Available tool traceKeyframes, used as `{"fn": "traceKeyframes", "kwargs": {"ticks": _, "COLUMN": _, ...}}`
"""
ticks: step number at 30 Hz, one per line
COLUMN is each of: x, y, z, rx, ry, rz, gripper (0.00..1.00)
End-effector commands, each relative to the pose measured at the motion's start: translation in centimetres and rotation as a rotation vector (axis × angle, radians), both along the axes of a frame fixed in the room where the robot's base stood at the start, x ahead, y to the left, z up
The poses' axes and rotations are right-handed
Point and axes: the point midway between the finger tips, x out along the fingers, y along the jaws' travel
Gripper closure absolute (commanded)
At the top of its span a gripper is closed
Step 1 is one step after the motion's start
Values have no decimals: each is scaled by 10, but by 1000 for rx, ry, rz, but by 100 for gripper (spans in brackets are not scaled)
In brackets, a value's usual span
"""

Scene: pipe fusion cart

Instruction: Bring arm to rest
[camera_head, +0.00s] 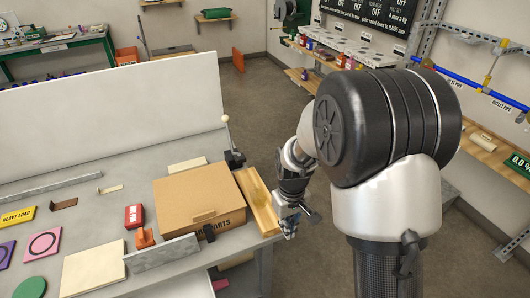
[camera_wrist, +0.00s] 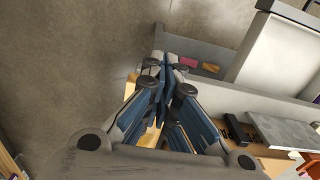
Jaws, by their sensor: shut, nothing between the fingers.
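My gripper (camera_head: 289,225) hangs beside the right edge of the grey workbench, next to the wooden tray at the bench corner. My arm rises at the right of the head view and hides part of the room behind it. In the wrist view my gripper (camera_wrist: 166,68) points away from the camera, with its fingertips together and nothing between them. The bench side and its lower shelf show beyond the fingers.
A cardboard box (camera_head: 199,195) and a wooden tray (camera_head: 258,201) sit at the right end of the workbench (camera_head: 85,195). A lever with a pale knob (camera_head: 226,119) stands behind them. The floor (camera_head: 252,110) behind the bench is clear. Shelves (camera_head: 480,140) line the right wall.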

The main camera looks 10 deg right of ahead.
Motion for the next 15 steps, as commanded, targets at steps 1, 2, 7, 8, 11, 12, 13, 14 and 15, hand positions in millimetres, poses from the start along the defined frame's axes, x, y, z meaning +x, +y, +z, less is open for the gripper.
{"fn": "traceKeyframes", "kwargs": {"ticks": 1, "x": 0, "y": 0, "z": 0, "rx": 0, "ry": 0, "rz": 0, "gripper": 100}}
{"fn": "traceKeyframes", "kwargs": {"ticks": 2, "x": 0, "y": 0, "z": 0, "rx": 0, "ry": -1, "rz": 0, "gripper": 100}}
{"fn": "traceKeyframes", "kwargs": {"ticks": 7, "x": -6, "y": -2, "z": 28, "rx": 2, "ry": -33, "rz": -20, "gripper": 100}}
{"fn": "traceKeyframes", "kwargs": {"ticks": 8, "x": -9, "y": -3, "z": 38, "rx": 3, "ry": -44, "rz": -27, "gripper": 100}}
{"fn": "traceKeyframes", "kwargs": {"ticks": 11, "x": -25, "y": -6, "z": 79, "rx": 6, "ry": -90, "rz": -60, "gripper": 100}}
{"fn": "traceKeyframes", "kwargs": {"ticks": 12, "x": -34, "y": -8, "z": 96, "rx": 8, "ry": -110, "rz": -75, "gripper": 100}}
{"fn": "traceKeyframes", "kwargs": {"ticks": 13, "x": -41, "y": -9, "z": 108, "rx": 10, "ry": -124, "rz": -87, "gripper": 100}}
{"fn": "traceKeyframes", "kwargs": {"ticks": 14, "x": -49, "y": -11, "z": 119, "rx": 12, "ry": -139, "rz": -99, "gripper": 100}}
{"fn": "traceKeyframes", "kwargs": {"ticks": 15, "x": -60, "y": -12, "z": 133, "rx": 15, "ry": -158, "rz": -114, "gripper": 100}}
